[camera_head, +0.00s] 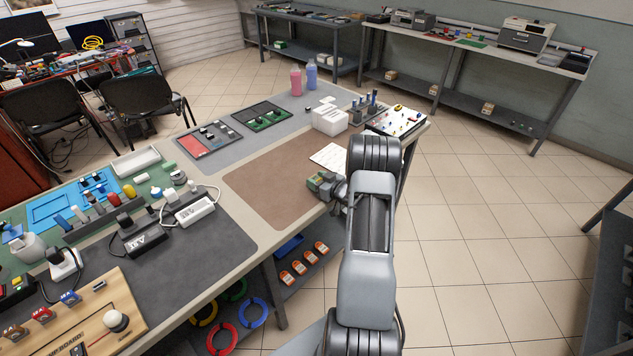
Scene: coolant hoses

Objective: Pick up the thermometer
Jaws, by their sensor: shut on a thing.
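My arm reaches from the bottom right over the near edge of the workbench. My gripper (335,190) is at the right part of the brown mat, close to the bench edge. It is shut on a small olive-green boxy device, which appears to be the thermometer (319,182). Its markings are too small to read. My wrist and forearm hide part of the gripper and the bench behind it. I cannot tell whether the device touches the mat.
The brown mat (262,187) is mostly bare. A white perforated pad (328,157), a white block (329,121) and a board with small coloured parts (397,119) lie beyond the gripper. Chargers (195,211) stand left. Coloured hose rings (222,338) lie on the lower shelf.

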